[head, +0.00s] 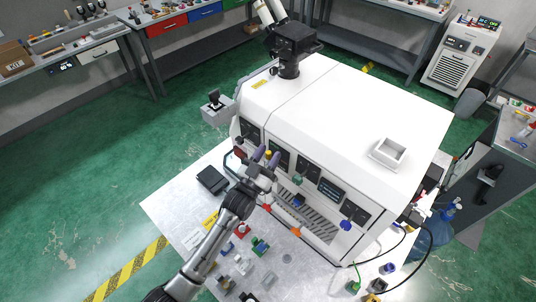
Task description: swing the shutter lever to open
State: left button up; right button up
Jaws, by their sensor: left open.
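The white machine (345,100) stands on a light bench, with dark panels, knobs and a slotted vent along its front. An orange handle (296,231) and a blue knob (346,225) sit lower on the front. I cannot tell which part is the shutter lever; my gripper hides some of the panel.
Several small coloured parts lie on the bench near my left forearm, with a black box (212,180) at its left. A white tray (388,153) sits on the machine top. A joystick box (217,107) juts from the machine's left side. Hoses run at the right.

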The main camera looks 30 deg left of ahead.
pick_arm(q)
jog(key=shift+s+f, duration=0.25)
jog(key=shift+s, duration=0.15)
jog(key=b+v, duration=0.3)
jog(key=v, duration=1)
jog(key=shift+r, duration=0.1)
